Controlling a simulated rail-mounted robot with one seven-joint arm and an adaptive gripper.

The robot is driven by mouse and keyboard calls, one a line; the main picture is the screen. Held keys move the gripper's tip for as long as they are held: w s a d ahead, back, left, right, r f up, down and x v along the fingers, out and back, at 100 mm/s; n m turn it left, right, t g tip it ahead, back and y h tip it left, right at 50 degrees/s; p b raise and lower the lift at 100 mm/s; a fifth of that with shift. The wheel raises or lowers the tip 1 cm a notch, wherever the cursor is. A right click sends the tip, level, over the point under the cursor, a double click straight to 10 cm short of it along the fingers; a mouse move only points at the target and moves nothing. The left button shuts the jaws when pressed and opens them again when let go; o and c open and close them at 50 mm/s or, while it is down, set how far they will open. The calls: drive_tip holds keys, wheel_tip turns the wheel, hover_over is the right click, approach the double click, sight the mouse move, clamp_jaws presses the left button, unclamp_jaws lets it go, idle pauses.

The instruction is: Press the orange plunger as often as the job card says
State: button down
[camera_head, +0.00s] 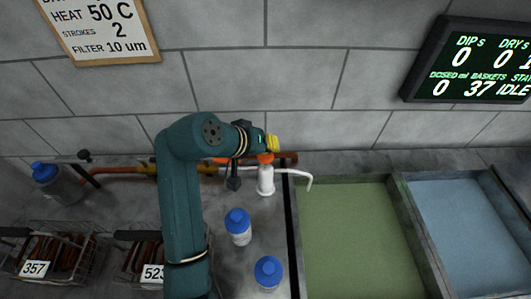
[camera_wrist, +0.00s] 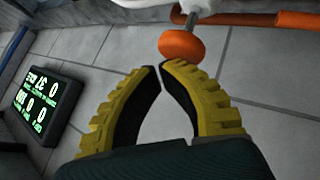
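The orange plunger (camera_head: 265,158) tops a white pump bottle (camera_head: 266,181) with a white spout, standing near the wall left of the green bath. My gripper (camera_head: 272,143) is just above the plunger in the head view. In the wrist view the orange plunger (camera_wrist: 182,46) is beyond the tips of my gripper (camera_wrist: 160,68); whether they touch cannot be told. Its yellow fingers have their tips together, with nothing between them. The job card (camera_head: 100,28) on the wall reads "STROKES 2", along with "HEAT 50 C" and "FILTER 10 um"; its top is cut off.
Blue-capped bottles (camera_head: 238,227) (camera_head: 268,272) stand in front of the pump. Wire baskets (camera_head: 62,240) are at left. The green bath (camera_head: 352,235) and blue bath (camera_head: 470,235) are at right. The display (camera_head: 475,62) shows dosed ml 0 and IDLE. An orange pipe (camera_head: 120,170) runs along the wall.

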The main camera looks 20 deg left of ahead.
sight(264, 158)
drive_tip(key=shift+f, duration=2.4)
idle(1.2)
drive_tip(key=shift+r, duration=0.1)
drive_tip(key=shift+s+d+r+p, duration=0.1)
drive_tip(key=shift+s+r+p, duration=0.05)
drive_tip(key=shift+r+p, duration=2.25)
wheel_tip(264, 158, up, 5)
drive_tip(key=p, duration=0.5)
drive_tip(key=shift+r+p, duration=0.1)
drive_tip(key=shift+p, duration=0.25)
